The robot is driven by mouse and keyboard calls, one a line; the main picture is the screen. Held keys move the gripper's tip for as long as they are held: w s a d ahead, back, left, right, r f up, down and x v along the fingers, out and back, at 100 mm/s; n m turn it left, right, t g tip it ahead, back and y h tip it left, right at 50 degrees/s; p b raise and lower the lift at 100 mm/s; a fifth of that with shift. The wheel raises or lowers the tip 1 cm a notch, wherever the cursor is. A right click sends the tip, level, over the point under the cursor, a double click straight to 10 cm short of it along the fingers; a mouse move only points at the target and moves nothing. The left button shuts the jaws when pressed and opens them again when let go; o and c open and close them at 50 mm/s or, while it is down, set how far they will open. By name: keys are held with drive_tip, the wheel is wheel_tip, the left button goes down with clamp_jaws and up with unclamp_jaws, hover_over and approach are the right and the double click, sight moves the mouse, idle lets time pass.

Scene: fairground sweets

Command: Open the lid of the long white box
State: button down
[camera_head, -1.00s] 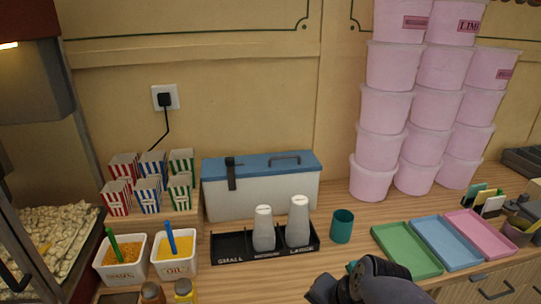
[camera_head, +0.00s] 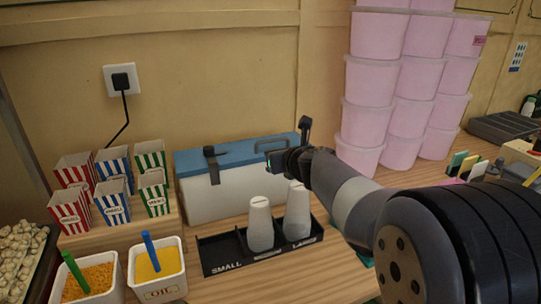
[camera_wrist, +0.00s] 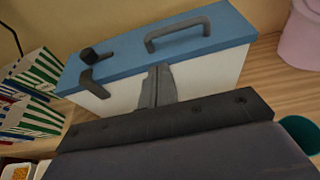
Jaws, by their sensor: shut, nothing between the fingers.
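The long white box (camera_head: 232,193) stands on the wooden counter against the wall. Its blue lid (camera_head: 222,154) lies shut on top, with a dark handle (camera_wrist: 178,33) on it. A dark latch (camera_wrist: 94,82) hangs over the front edge, left of the handle. My gripper (camera_wrist: 158,84) is shut and empty, in front of the box's white front wall, just below the lid edge and right of the latch. In the head view my gripper (camera_head: 276,161) is near the right half of the box; its fingertips are hard to make out there.
A teal cup (camera_wrist: 301,131) is partly hidden by my arm.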

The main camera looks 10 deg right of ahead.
drive_tip(key=x, duration=0.8)
drive_tip(key=shift+w+a+f, duration=0.15)
drive_tip(key=shift+w+f, duration=0.05)
drive_tip(key=shift+w, duration=0.15)
